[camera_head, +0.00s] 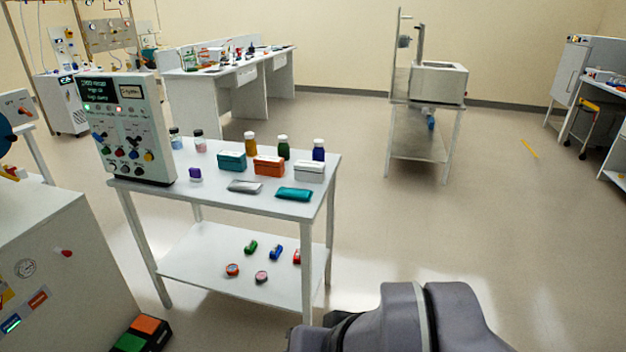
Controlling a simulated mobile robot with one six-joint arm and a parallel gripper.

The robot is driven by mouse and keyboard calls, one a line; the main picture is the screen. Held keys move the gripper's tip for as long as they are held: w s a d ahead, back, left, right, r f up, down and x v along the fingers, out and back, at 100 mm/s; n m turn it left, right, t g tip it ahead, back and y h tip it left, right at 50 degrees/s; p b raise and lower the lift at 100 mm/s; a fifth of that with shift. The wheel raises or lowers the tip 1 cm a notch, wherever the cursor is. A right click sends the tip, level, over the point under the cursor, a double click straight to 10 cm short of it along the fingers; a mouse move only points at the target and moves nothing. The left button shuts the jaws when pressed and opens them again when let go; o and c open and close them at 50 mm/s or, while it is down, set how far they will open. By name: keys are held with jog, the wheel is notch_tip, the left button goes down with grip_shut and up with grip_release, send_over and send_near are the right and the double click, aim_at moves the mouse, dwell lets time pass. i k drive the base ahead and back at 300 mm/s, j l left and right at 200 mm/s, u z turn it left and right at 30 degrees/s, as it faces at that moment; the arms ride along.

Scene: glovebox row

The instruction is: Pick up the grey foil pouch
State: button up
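The grey foil pouch (244,187) lies flat on the top of a white table (220,202), near its front edge. A teal pouch (294,194) lies to its right. A teal box (231,161) and an orange box (268,165) stand just behind it. Nothing covers the grey pouch. Part of my arm shows at the bottom right of the picture, apart from the table. My gripper is not in view.
A white box (310,171), several capped bottles (283,147) and a purple item (195,174) share the tabletop. A control panel (125,130) stands at its left end. Small items lie on the lower shelf (200,262).

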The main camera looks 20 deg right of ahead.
aim_at(240, 186)
jog(key=i+j+z, duration=0.25)
jog(key=i+z, duration=0.15)
jog(key=i, duration=0.15)
jog(key=i+j+z, duration=0.85)
jog(key=j, duration=0.25)
jog(key=i+j+z, duration=0.45)
jog(key=j, duration=0.25)
jog(key=k, duration=0.05)
